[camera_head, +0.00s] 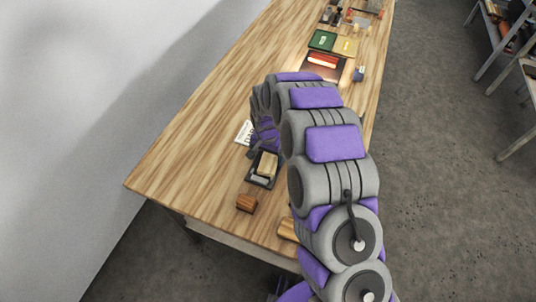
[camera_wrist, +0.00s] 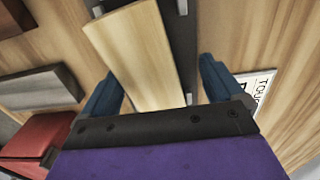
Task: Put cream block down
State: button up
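The cream block (camera_head: 267,164) is at a black tray (camera_head: 263,183) near the front of the wooden table, with a grey piece (camera_head: 259,178) beside it in the tray. My gripper (camera_head: 265,150) is just above and behind the block in the head view. In the wrist view, the cream block (camera_wrist: 147,55) lies lengthwise between the two blue fingers of my gripper (camera_wrist: 160,88). The fingers are spread. The left finger is close to the block, and a gap shows between the block and the right finger. The block's underside is hidden.
A printed card (camera_head: 244,132) lies left of my gripper. A brown block (camera_head: 246,203) and a tan block (camera_head: 287,229) are near the front edge. Green (camera_head: 322,40) and yellow (camera_head: 345,47) items lie farther back. The table's left side is clear.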

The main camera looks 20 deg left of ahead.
aim_at(266, 155)
jog(key=shift+s+a, duration=0.15)
jog(key=shift+a, duration=0.2)
jog(key=shift+d+r, duration=0.15)
jog(key=shift+d, duration=0.6)
jog(key=shift+d+r, duration=0.35)
jog(key=shift+d, duration=0.15)
jog(key=r, duration=0.1)
jog(key=a+r+p, duration=0.1)
jog(key=r, duration=0.1)
jog(key=a+r, duration=0.1)
jog(key=r, duration=0.1)
jog(key=shift+a+r, duration=0.2)
jog(key=s+d+r+p, duration=0.1)
jog(key=s+d+r, duration=0.5)
jog(key=d+r, duration=0.45)
jog(key=s+d+r, duration=0.6)
jog(key=d+r, duration=0.4)
jog(key=d, duration=0.1)
jog(key=s+d+r+g, duration=0.1)
jog(key=s+d, duration=0.4)
jog(key=s, duration=0.5)
jog(key=s+d+r, duration=0.1)
jog(key=s+d, duration=0.4)
jog(key=s, duration=0.6)
jog(key=shift+s+r+n+g, duration=0.15)
jog(key=shift+r+n+g, duration=0.1)
jog(key=shift+n+g, duration=0.15)
